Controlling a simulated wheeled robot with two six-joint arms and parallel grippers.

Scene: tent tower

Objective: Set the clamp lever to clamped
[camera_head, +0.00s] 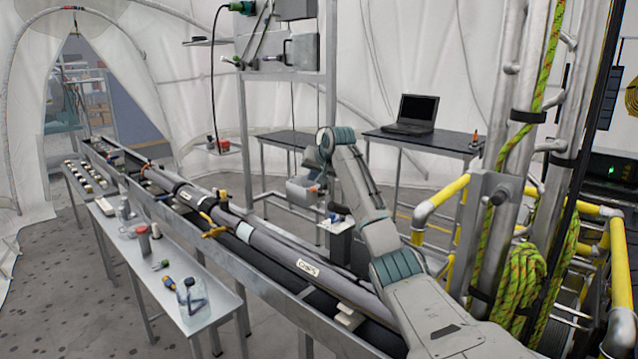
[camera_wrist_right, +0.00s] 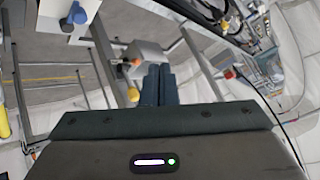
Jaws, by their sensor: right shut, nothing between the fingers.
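A yellow-orange lever-like handle (camera_head: 214,232) sits at the side of the long grey tube (camera_head: 270,243) in the head view; it may be the clamp lever, but its setting is too small to tell. My right arm rises from the lower right and bends down at the wrist, beyond the tube. My right gripper (camera_head: 320,183) is partly hidden there, near a grey box (camera_head: 303,192). In the right wrist view its dark fingers (camera_wrist_right: 158,72) are together with nothing between them, apart from the handle. My left gripper is out of view.
The tube lies in a long metal trough. A side bench (camera_head: 170,270) with bottles and small tools runs along its left. A table with a laptop (camera_head: 412,113) stands behind. Yellow rails (camera_head: 440,200) and roped poles crowd the right. Floor at left is open.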

